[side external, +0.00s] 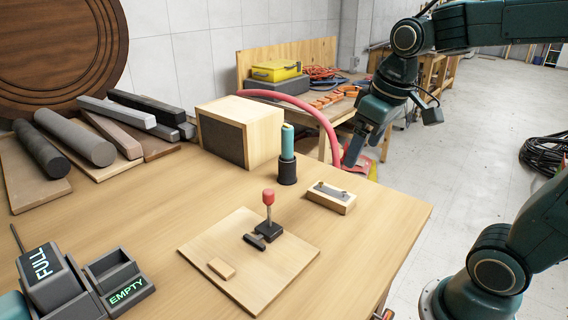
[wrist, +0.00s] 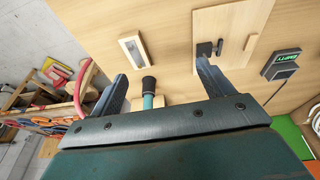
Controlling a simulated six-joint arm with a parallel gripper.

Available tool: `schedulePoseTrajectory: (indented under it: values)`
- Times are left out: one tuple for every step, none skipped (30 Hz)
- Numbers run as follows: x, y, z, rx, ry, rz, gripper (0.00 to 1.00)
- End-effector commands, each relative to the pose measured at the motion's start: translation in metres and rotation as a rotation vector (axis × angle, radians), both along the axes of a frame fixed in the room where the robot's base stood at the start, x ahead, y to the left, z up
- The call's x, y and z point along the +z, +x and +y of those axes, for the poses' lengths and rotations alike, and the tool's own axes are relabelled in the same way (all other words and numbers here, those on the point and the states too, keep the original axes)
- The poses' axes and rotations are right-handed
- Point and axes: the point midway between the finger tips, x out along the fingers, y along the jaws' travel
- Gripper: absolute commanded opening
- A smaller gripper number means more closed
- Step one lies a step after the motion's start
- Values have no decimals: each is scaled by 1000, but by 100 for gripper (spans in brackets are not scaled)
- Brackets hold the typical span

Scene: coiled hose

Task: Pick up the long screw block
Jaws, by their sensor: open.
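The long screw block (side external: 331,197) appears to be the small pale wooden block with a grey metal strip and small screws on top. It lies near the table's right edge. The wrist view shows it at the upper left (wrist: 132,49), beyond the left finger. My gripper (side external: 358,148) is above and behind the block in the side view, pointing down, apart from it. In the wrist view my gripper (wrist: 161,70) has its fingers spread wide, with nothing held between them.
A teal-and-black cylinder (side external: 287,157) stands left of the block and shows between my fingers in the wrist view. A red hose (side external: 313,107) arches behind. A board (side external: 225,253) with a red-knobbed lever (side external: 268,204) lies in front. A wooden box (side external: 255,128) stands farther back.

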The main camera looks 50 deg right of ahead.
Motion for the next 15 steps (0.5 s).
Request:
schedulePoseTrajectory:
  values:
    - [-2,10,-6,-2,0,24,80]
    - [-3,15,-9,-2,0,35,80]
    - [-5,22,-13,-2,0,50,80]
    - [-6,27,-16,-2,0,61,80]
    - [-8,31,-19,-1,0,73,80]
    - [-11,38,-24,-1,1,88,80]
    - [-13,43,-27,-1,2,100,80]
    - [-15,48,-31,1,3,111,80]
    - [-18,54,-36,0,4,125,80]
    - [-20,59,-39,0,6,137,80]
    - [-23,64,-43,1,8,148,80]
    - [-27,69,-48,3,10,164,80]
    - [-30,74,-52,3,12,175,80]
    - [-33,78,-56,3,14,186,80]
    - [-37,84,-61,4,17,199,80]
